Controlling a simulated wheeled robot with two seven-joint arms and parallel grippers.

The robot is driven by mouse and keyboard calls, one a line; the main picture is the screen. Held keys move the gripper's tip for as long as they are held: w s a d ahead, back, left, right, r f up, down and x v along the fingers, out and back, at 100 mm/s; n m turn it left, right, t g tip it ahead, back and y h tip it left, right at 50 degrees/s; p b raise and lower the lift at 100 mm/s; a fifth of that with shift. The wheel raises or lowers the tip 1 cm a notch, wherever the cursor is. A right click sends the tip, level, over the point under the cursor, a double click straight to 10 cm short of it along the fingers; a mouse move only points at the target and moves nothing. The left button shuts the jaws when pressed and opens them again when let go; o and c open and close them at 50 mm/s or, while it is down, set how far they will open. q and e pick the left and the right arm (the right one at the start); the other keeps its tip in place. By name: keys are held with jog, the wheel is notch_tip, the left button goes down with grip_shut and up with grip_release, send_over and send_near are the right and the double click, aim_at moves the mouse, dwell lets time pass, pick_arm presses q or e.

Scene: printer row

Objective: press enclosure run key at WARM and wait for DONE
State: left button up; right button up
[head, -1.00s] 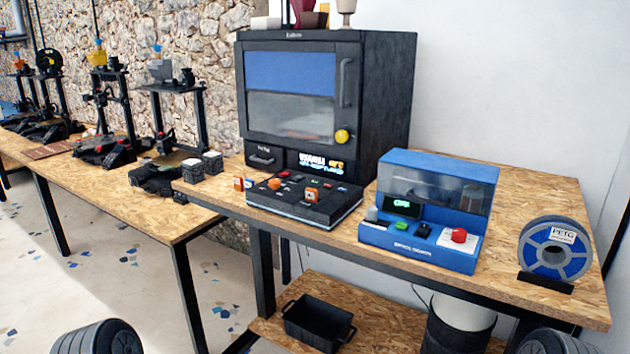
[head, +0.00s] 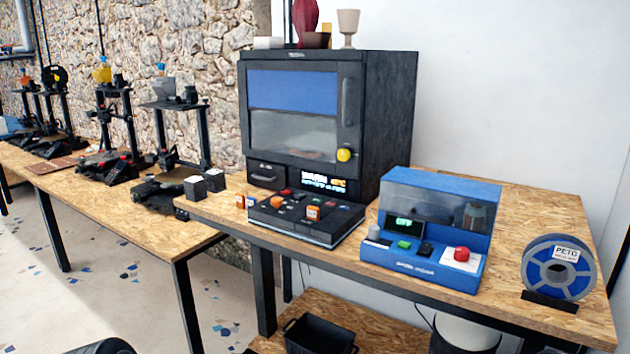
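The black enclosure (head: 384,130) stands on the wooden bench, its door shut, with a blue upper pane, a side handle and a yellow knob (head: 344,155). Its small lit display (head: 323,184) has white and orange text, too blurred to read surely. A black panel (head: 330,236) in front carries several red, orange and dark small pieces. To the right is a blue unit (head: 390,262) with a green-lit display (head: 404,222), a green key (head: 404,244) and a red button (head: 462,253). I cannot tell which key is the run key. Neither gripper is in view.
A blue PETG spool (head: 539,274) stands at the bench's right end. Two small dark cubes with light tops (head: 195,188) sit at the left corner. Several printers line the left bench (head: 205,240). A black bin (head: 318,335) is on the lower shelf. Vases and cups stand on the enclosure.

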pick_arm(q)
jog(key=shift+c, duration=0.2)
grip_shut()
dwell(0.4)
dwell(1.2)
